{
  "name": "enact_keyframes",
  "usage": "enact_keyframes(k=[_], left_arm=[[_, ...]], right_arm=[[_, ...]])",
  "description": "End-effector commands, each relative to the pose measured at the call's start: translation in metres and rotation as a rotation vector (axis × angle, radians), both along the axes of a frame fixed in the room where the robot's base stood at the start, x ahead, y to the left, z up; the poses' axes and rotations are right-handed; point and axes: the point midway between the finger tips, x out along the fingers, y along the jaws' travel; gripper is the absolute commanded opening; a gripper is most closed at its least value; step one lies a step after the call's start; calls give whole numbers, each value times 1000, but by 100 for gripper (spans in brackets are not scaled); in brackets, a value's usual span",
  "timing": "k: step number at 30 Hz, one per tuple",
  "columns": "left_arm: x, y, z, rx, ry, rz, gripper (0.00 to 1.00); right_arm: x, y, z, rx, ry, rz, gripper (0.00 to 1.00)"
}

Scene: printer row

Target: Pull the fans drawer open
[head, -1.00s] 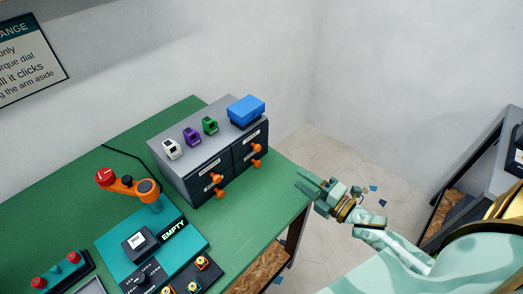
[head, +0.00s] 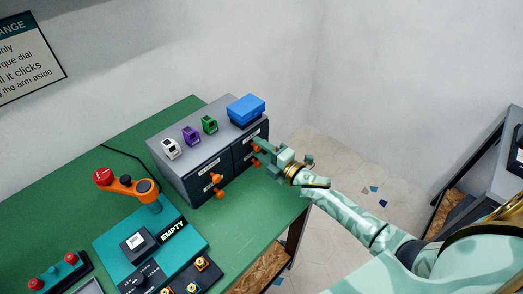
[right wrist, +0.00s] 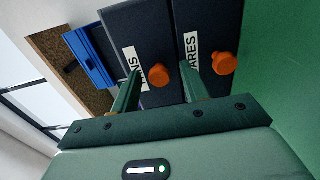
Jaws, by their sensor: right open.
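The fans drawer (head: 241,151) is the upper right drawer of a grey cabinet (head: 224,112) and looks shut. In the right wrist view its dark front (right wrist: 145,30) carries a partly covered label ending in "NS" and an orange knob (right wrist: 160,75). My right gripper (head: 261,150) is open at the right-hand drawers. In the right wrist view its fingers (right wrist: 158,80) stand on either side of the fans knob, not closed on it. I cannot tell whether they touch it. My left gripper is not in view.
The spares drawer (right wrist: 205,25), with its own orange knob (right wrist: 224,63), lies close beside my fingers. A blue box (head: 246,108) and white, purple and green small items stand on the cabinet. An orange arm (head: 130,186) stands left on the green table (head: 250,205).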

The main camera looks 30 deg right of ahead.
Motion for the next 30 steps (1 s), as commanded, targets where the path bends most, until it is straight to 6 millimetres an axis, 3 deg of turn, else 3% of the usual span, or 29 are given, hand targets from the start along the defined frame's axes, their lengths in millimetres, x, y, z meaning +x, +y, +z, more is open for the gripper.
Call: enact_keyframes(k=[5, 10, 17, 30], left_arm=[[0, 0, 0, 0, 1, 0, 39], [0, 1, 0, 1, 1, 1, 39], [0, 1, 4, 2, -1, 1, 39], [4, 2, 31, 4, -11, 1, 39]], right_arm=[[0, 0, 0, 1, 0, 0, 45], [0, 0, 0, 0, 0, 0, 0], [-10, -3, 0, 2, 2, 0, 0], [-118, -41, -1, 0, 5, -1, 0]])
